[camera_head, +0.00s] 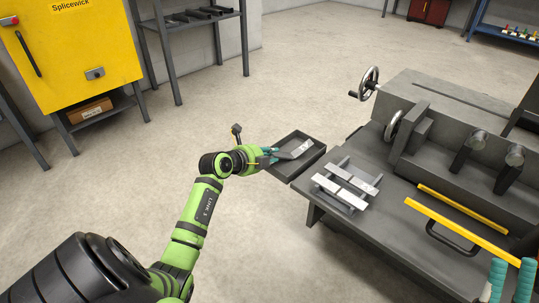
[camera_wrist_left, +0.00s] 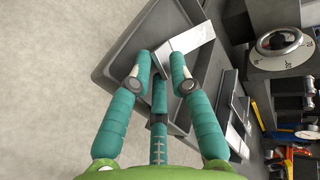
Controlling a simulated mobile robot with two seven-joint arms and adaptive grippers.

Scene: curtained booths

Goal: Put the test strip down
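My left gripper (camera_head: 272,155) is over the dark shallow tray (camera_head: 312,163) at the corner of the grey machine table. In the left wrist view its teal fingers (camera_wrist_left: 160,66) close around the near end of a flat silver test strip (camera_wrist_left: 190,42). The strip reaches out past the fingertips, above the tray (camera_wrist_left: 112,62), and also shows in the head view (camera_head: 301,147). Whether it touches the tray floor is unclear. My right gripper (camera_head: 511,280) shows only as teal fingers at the bottom right, apart with nothing between them.
Several silver strips lie on a rack (camera_head: 345,190) right of the tray. The grey machine (camera_head: 455,115) with handwheels (camera_head: 368,83) stands behind, with yellow bars (camera_head: 462,232) in front. A yellow cabinet (camera_head: 75,55) stands left. Floor between is clear.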

